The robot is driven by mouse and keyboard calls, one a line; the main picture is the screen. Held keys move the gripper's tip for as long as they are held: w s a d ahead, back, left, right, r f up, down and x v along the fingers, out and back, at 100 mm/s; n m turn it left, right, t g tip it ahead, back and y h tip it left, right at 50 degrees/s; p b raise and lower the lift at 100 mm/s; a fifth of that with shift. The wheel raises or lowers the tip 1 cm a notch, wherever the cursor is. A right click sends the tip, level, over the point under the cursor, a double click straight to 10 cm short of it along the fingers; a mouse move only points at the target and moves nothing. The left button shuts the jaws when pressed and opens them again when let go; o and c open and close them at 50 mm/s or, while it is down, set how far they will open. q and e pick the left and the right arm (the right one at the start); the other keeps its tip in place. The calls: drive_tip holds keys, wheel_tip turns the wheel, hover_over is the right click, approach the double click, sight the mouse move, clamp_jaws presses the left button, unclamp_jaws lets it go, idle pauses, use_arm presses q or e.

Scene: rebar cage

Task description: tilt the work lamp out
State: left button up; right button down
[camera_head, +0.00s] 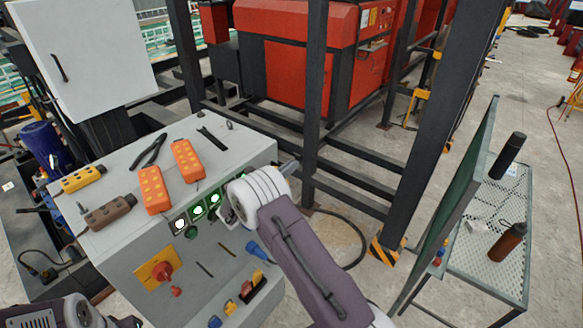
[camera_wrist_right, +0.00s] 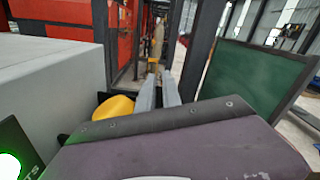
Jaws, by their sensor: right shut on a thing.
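The right wrist view shows a rounded yellow part (camera_wrist_right: 115,107), which I take to be the work lamp, at the side of the grey control cabinet. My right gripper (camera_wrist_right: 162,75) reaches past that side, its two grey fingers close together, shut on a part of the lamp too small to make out. In the head view the right gripper (camera_head: 289,166) is at the cabinet's right edge, mostly behind my white wrist, and the lamp is hidden. My left gripper (camera_head: 128,322) only edges into the bottom left; its fingers cannot be made out.
The control cabinet (camera_head: 115,222) carries orange pendants (camera_head: 154,190), pliers (camera_head: 150,150) and lit green buttons. Dark steel posts (camera_head: 316,95) stand just beyond the right gripper. A green panel (camera_head: 455,205) and a mesh table (camera_head: 508,205) with bottles stand at right.

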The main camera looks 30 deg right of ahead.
drive_tip(key=shift+w+a+r+n+p, duration=0.1)
drive_tip(key=shift+w+r+n+p, duration=0.2)
drive_tip(key=shift+n, duration=0.45)
drive_tip(key=shift+w+a+r+n+p, duration=0.2)
drive_tip(key=shift+w+n+p, duration=0.1)
drive_tip(key=shift+n, duration=0.4)
drive_tip(key=shift+w+a+r+n+p, duration=0.1)
drive_tip(key=shift+w+r+n+p, duration=0.2)
drive_tip(key=shift+n, duration=0.45)
drive_tip(key=shift+w, duration=0.1)
drive_tip(key=c, duration=1.9)
unclamp_jaws()
drive_tip(key=shift+o, duration=0.5)
drive_tip(key=shift+d+f, duration=0.1)
drive_tip(key=shift+d, duration=0.05)
drive_tip(key=b+v, duration=0.2)
drive_tip(key=v, duration=0.7)
drive_tip(key=shift+b, duration=0.35)
